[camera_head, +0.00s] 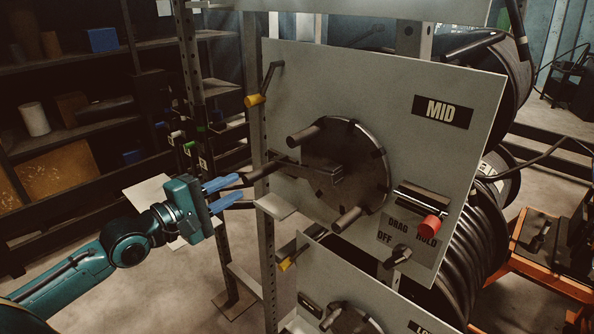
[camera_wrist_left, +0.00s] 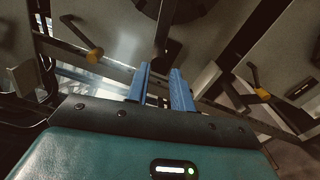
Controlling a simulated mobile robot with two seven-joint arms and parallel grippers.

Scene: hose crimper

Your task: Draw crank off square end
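The crank (camera_head: 322,173) sits at the centre of the dark round disc (camera_head: 368,165) on the MID panel. Its arm reaches left across the disc, and its dark grip (camera_head: 262,172) sticks out toward my left gripper (camera_head: 240,188). The square end is hidden behind the crank's hub. My left gripper is open, with its blue fingers apart near the grip's outer end. In the left wrist view, a dark bar that looks like the grip (camera_wrist_left: 162,32) points down toward the gap between the fingers (camera_wrist_left: 160,70). Contact cannot be told. My right gripper is out of view.
The MID panel (camera_head: 390,75) carries a yellow-ended lever (camera_head: 255,100), a red knob (camera_head: 430,226) and a DRAG/HOLD/OFF switch (camera_head: 398,256). Two round pegs stick out of the disc. A metal ledge (camera_head: 276,206) and rack post stand close beside my gripper. A lower panel sits below.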

